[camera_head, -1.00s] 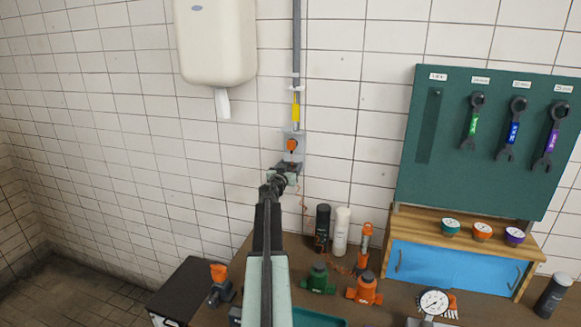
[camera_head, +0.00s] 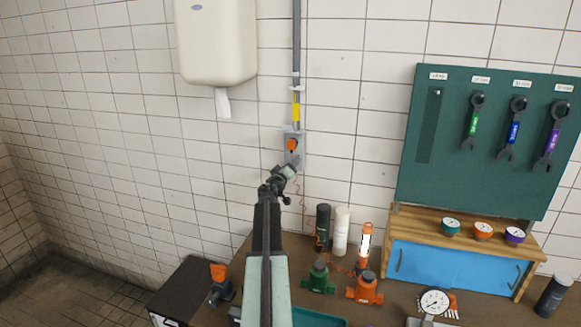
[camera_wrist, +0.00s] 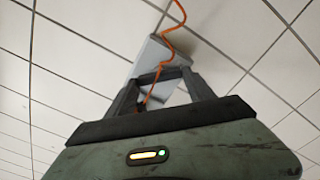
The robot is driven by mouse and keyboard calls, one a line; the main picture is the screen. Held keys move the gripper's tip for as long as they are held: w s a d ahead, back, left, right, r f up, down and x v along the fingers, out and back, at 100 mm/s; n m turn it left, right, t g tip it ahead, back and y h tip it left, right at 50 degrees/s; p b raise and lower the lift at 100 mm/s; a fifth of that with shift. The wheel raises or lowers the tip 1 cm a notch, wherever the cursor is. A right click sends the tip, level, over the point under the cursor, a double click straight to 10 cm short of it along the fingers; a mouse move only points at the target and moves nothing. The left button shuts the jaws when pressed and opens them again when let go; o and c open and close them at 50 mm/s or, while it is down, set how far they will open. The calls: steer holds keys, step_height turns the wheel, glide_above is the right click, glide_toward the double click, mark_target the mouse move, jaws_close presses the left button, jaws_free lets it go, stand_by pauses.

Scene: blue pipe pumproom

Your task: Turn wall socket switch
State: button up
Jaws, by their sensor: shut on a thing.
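The grey wall socket (camera_head: 300,137) is fixed to the tiles below a conduit, with an orange part (camera_head: 291,145) on its front. My gripper (camera_head: 293,165) is at the lower part of the socket, its wrist tilted to the right. In the wrist view my gripper's fingers (camera_wrist: 162,75) converge in front of the grey socket (camera_wrist: 150,55). They are shut on the switch, which is mostly hidden by the fingers. An orange cord (camera_wrist: 172,40) runs from the socket. The orange lamp (camera_head: 366,243) on the bench glows white.
Below the socket, a black bottle (camera_head: 322,228) and a white bottle (camera_head: 341,231) stand on the bench. Green (camera_head: 319,279) and orange (camera_head: 365,289) valves are in front. A white dispenser (camera_head: 215,45) hangs at upper left. A green tool board (camera_head: 440,175) is at right.

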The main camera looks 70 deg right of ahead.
steer(key=shift+f+n, duration=0.1)
steer(key=shift+n, duration=1.4)
steer(key=o, duration=1.4)
steer(key=shift+w+a, duration=0.1)
steer(key=a, duration=0.7)
steer(key=shift+s+a, duration=0.25)
steer(key=shift+a, duration=0.1)
